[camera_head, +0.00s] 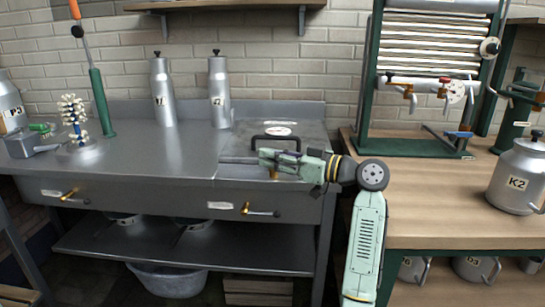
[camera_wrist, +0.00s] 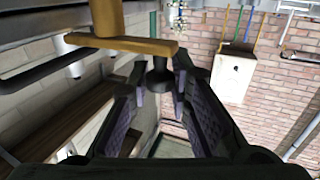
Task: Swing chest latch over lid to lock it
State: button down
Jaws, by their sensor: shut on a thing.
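A grey metal bench holds a flat chest lid (camera_head: 308,128) with a black handle (camera_head: 275,140) at its right end. The latch (camera_wrist: 125,44) is a brass bar across the upper left of the wrist view, with a brass post at its left part and a dark knob (camera_wrist: 160,76) under its right end. My gripper (camera_wrist: 158,88) has its fingers on both sides of the knob and is shut on it. In the head view my gripper (camera_head: 262,158) is at the front of the lid, and my arm hides most of the latch.
Two labelled metal canisters (camera_head: 163,92) (camera_head: 219,92) stand at the back of the bench. A wooden table (camera_head: 440,185) with a can marked K2 (camera_head: 518,175) is at the right.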

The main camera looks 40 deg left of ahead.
jog(key=c, duration=1.5)
grip_release()
notch_tip(320, 180, up, 10)
